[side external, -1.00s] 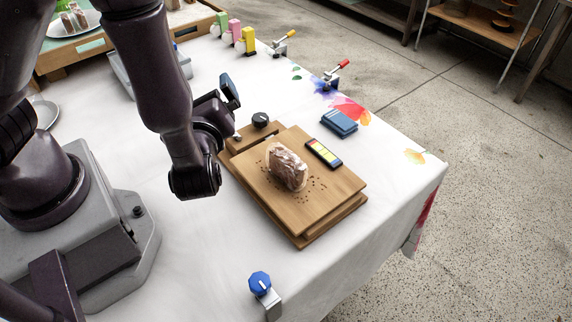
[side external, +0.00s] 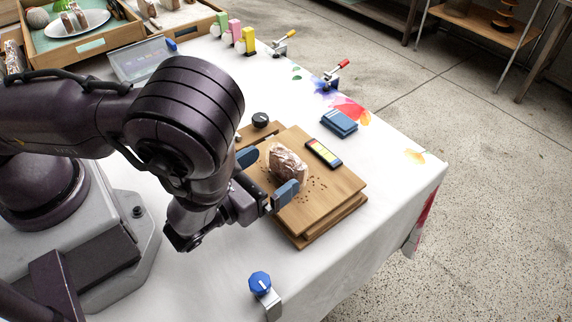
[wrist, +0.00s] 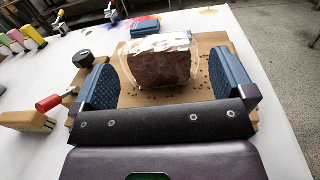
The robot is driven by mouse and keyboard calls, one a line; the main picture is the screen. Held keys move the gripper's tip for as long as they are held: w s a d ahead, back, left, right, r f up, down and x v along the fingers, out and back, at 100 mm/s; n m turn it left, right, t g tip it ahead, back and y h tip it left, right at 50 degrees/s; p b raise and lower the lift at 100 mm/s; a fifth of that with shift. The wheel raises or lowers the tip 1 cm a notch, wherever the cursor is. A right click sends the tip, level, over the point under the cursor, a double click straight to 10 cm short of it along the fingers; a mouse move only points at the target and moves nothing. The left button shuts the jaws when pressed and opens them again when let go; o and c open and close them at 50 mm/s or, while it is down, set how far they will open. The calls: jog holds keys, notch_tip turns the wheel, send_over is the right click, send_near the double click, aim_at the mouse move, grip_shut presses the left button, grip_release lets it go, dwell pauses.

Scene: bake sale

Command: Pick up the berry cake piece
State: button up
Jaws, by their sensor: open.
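The berry cake piece (side external: 288,166) looks like a brown slice in clear wrap. It stands on a wooden board (side external: 325,209), with dark crumbs scattered around it. In the wrist view the cake piece (wrist: 160,62) is ahead of and between the blue finger pads. My gripper (side external: 266,172) is open and empty, its two blue fingers spread at the near side of the cake piece. It also shows in the wrist view (wrist: 165,84). I cannot tell whether either finger touches the cake.
A small coloured-strip device (side external: 323,153) lies on the board beside the cake. A black knob (side external: 260,120) is at the board's back corner. A blue box (side external: 339,123) lies beyond. A blue-knobbed clamp (side external: 261,285) sits at the near table edge.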

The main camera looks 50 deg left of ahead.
aim_at(280, 163)
jog(key=shift+w+a+f, duration=0.1)
jog(key=shift+w+a, duration=0.05)
jog(key=shift+w, duration=0.9)
jog(key=shift+w+a, duration=0.2)
jog(key=shift+w, duration=0.8)
jog(key=shift+w+a+f, duration=0.1)
jog(key=shift+w+a, duration=0.05)
jog(key=shift+w, duration=0.9)
jog(key=c, duration=0.5)
